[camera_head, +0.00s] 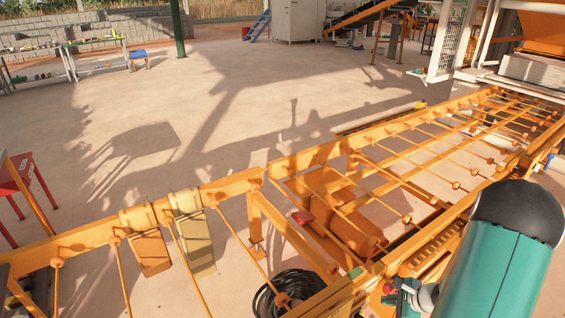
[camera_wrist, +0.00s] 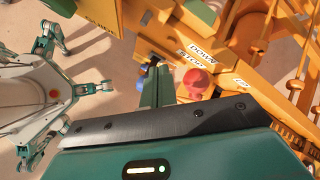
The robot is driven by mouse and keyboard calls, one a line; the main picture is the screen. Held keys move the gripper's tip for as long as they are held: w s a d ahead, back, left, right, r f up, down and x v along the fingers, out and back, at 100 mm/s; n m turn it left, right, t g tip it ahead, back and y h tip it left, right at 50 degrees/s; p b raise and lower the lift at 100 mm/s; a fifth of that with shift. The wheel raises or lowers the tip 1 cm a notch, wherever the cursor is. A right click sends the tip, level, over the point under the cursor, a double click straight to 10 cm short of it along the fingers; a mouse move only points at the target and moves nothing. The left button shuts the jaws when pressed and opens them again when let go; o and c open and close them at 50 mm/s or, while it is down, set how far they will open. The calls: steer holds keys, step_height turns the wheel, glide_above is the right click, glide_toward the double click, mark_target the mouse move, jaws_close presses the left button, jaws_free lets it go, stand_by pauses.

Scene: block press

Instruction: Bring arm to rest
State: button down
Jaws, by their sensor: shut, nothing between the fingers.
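My gripper (camera_wrist: 156,80) shows in the wrist view as slim teal fingers, together and empty. It is just left of a red round knob (camera_wrist: 197,80) on an orange control panel marked DOWN and STOP (camera_wrist: 195,55); whether it touches the panel I cannot tell. In the head view my teal arm with a black rounded cap fills the lower right and hides part of the machine. A red knob (camera_head: 389,288) also shows there, beside small teal and grey parts of my arm's end.
An orange frame with rods (camera_head: 230,185) runs diagonally across the head view. A black coiled hose (camera_head: 265,300) lies below. Open floor (camera_head: 240,100) stretches behind; a red stool (camera_head: 22,185) stands left.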

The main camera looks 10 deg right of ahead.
steer(key=w+a+r+n+g, duration=0.25)
steer(key=a+r+n, duration=0.95)
steer(key=a+r, duration=0.8)
steer(key=s+a+r+n+h, duration=0.1)
steer(key=s+a+r+n, duration=0.2)
steer(key=s+r+n, duration=0.2)
steer(key=s+a+r+n+t+h, duration=0.1)
steer(key=s+a+r+n, duration=0.3)
steer(key=s+r, duration=0.4)
step_height(320, 180, up, 2)
steer(key=shift+a+r+n+h, duration=0.2)
steer(key=shift+a+n+h, duration=0.1)
steer(key=shift+n+h, duration=0.55)
